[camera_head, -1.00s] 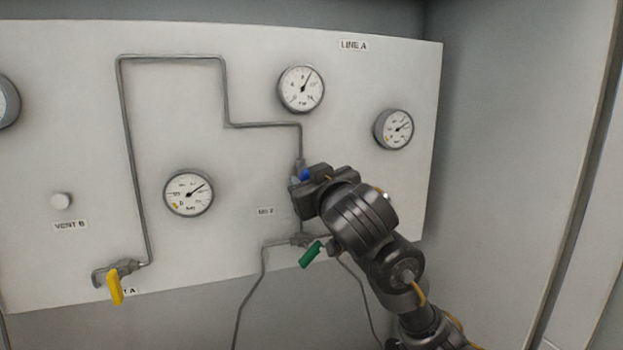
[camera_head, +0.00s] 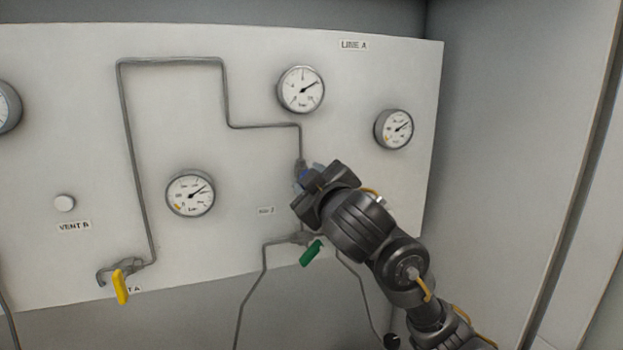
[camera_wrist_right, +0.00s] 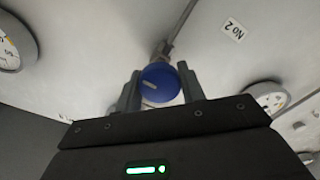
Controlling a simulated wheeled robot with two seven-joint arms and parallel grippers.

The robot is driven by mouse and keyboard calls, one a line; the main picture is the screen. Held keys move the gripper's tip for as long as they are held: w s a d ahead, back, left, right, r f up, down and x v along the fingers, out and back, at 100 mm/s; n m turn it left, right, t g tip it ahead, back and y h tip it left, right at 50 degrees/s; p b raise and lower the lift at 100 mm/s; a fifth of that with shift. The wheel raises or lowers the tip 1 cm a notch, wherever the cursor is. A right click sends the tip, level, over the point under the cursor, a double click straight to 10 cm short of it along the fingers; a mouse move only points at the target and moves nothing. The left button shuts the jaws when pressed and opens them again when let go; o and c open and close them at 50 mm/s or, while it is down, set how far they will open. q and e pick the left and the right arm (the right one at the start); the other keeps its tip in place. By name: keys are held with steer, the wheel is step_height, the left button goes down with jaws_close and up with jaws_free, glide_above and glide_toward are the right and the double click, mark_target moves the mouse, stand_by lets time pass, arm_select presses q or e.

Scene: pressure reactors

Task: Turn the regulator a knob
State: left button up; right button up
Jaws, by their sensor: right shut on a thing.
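The blue regulator knob (camera_wrist_right: 160,84) with a pale pointer mark shows between the two fingers of my right gripper in the right wrist view. My right gripper (camera_wrist_right: 160,88) is shut on it. In the head view the knob (camera_head: 303,175) is mostly hidden behind my right gripper (camera_head: 309,186), which reaches in from the lower right. The knob sits on the grey pipe below the upper gauge (camera_head: 301,90), whose needle points to the upper right. My left gripper is not in view.
A green valve handle (camera_head: 311,253) sits just below my right gripper. A yellow handle (camera_head: 121,286) is at the lower left. More gauges stand at the middle (camera_head: 190,193) and right (camera_head: 394,129) of the white panel (camera_head: 80,130). A cabinet wall (camera_head: 500,150) rises on the right.

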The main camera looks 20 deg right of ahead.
stand_by(0.3)
steer(key=o, duration=1)
steer(key=shift+c, duration=0.2)
steer(key=shift+s, duration=0.15)
